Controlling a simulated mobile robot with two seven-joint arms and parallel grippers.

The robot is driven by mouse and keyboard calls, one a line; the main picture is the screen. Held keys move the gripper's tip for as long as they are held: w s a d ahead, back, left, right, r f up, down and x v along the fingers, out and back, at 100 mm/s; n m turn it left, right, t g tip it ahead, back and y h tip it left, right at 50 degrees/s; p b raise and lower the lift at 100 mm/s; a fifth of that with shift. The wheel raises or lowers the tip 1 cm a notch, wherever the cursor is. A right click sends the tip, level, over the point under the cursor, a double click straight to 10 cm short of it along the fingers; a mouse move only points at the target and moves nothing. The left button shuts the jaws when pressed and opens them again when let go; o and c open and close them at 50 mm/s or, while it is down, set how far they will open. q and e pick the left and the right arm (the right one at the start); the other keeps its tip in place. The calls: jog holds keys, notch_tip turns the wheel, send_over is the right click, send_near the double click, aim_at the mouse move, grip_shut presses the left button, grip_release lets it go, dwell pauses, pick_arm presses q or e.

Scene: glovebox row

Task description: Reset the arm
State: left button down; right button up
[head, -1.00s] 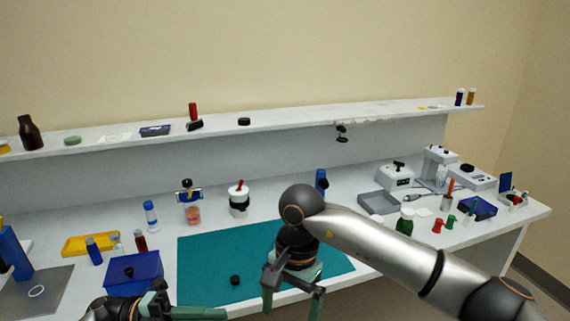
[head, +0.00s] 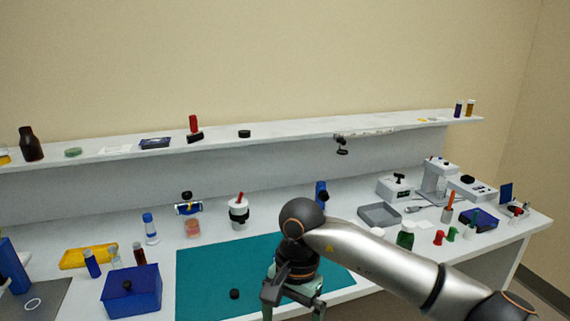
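My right arm comes in from the right, and its silver link ends over the front part of the teal mat (head: 215,262). My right gripper (head: 293,309) points down near the mat's front edge. Its two fingers are spread apart and I see nothing between them. The fingertips are partly cut off by the bottom of the picture. My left gripper is not in view.
A blue box (head: 131,291) with a dark knob stands left of the mat. A small black cap (head: 234,294) lies on the mat. A white jar (head: 239,212), grey tray (head: 380,215) and green bottle (head: 405,236) stand around it. A shelf (head: 290,138) runs along the back.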

jog(key=s+a+r+m+g+y, duration=0.3)
jog(key=s+a+m+g+y, duration=0.2)
jog(key=s+a+m+y, duration=0.75)
jog(key=w+r+m+t+y, duration=0.4)
jog(key=w+m+t+y, duration=0.3)
jog(key=m+t+y, duration=0.3)
jog(key=w+d+f+m+t+h, duration=0.3)
jog(key=d+f+m+t+h, duration=0.4)
jog(key=m, duration=0.6)
jog(key=w+d+f+m+t+h, duration=0.3)
jog(key=d+f+m+t+h, duration=0.4)
jog(key=m, duration=0.6)
jog(key=s+d+f+m+g+h, duration=0.3)
jog(key=s+d+f+m, duration=0.4)
jog(key=f, duration=0.3)
jog(key=s+d+f+m+g+h, duration=0.4)
jog(key=s+d+f+m, duration=0.3)
jog(key=s+f, duration=0.3)
jog(key=shift+d+f+m+g, duration=0.35)
jog(key=shift+f+m+g, duration=0.15)
jog(key=shift+g, duration=0.1)
